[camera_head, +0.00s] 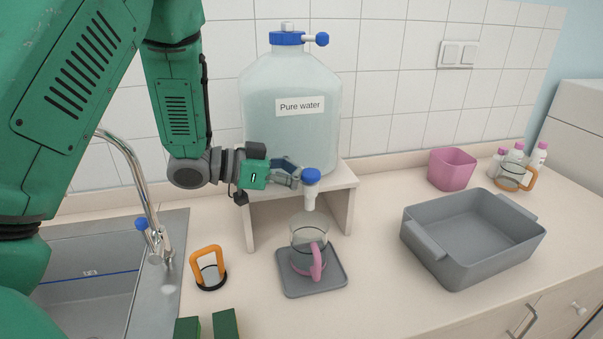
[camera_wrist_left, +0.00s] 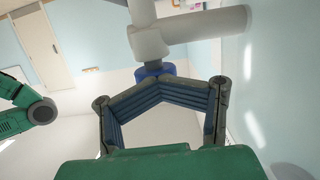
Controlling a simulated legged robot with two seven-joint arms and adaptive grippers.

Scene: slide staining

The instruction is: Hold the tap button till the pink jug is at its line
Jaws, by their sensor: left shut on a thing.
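The big bottle labelled "Pure water" (camera_head: 290,130) stands on a small stand at the back. Its white tap (camera_head: 311,200) has a blue button (camera_head: 311,175) on top. My left gripper (camera_head: 297,179) comes in from the left and is shut, its fingertips at the blue button. In the left wrist view the fingers (camera_wrist_left: 162,84) close at the blue button (camera_wrist_left: 154,71), with the white tap (camera_wrist_left: 150,42) beyond. The clear jug with a pink handle (camera_head: 317,262) stands upright under the spout. Its line and water level are too small to tell. My right gripper is out of view.
The jug stands on a grey square mat (camera_head: 320,286). A grey tub (camera_head: 437,262), a pink container (camera_head: 452,168) and several bottles (camera_head: 540,153) stand to the right.

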